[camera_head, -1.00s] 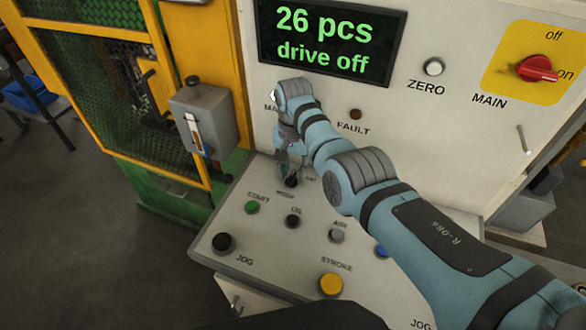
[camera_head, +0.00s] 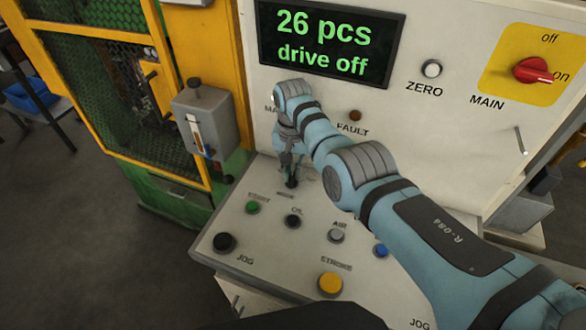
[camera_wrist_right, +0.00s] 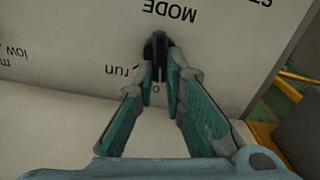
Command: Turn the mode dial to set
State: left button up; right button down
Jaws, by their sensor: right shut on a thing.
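The mode dial (camera_wrist_right: 157,50) is a small black knob on the sloped white panel. In the right wrist view it stands between the two fingers of my right gripper (camera_wrist_right: 159,72), which is shut on it. The word MODE shows upside down just above it, and "run" shows to its left. Part of the dial's marking is hidden by the fingers. In the head view the right gripper (camera_head: 290,170) points down at the dial (camera_head: 292,182) at the back of the panel. My left gripper is not in view.
The console's sloped panel (camera_head: 290,255) carries several buttons, including a green one (camera_head: 253,208) and a yellow one (camera_head: 331,283). A display (camera_head: 330,42) reads "26 pcs, drive off". A red main switch (camera_head: 533,70) is at right. A yellow-framed guard stands left.

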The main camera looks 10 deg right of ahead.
jog(key=n, duration=0.6)
jog(key=shift+a+n, duration=0.3)
jog(key=shift+a, duration=0.05)
dwell(0.4)
jog(key=c, duration=1.7)
grip_release()
jog(key=shift+w, duration=0.1)
jog(key=shift+o, duration=0.2)
notch_tip(320, 180, up, 12)
jog(key=shift+f, duration=0.15)
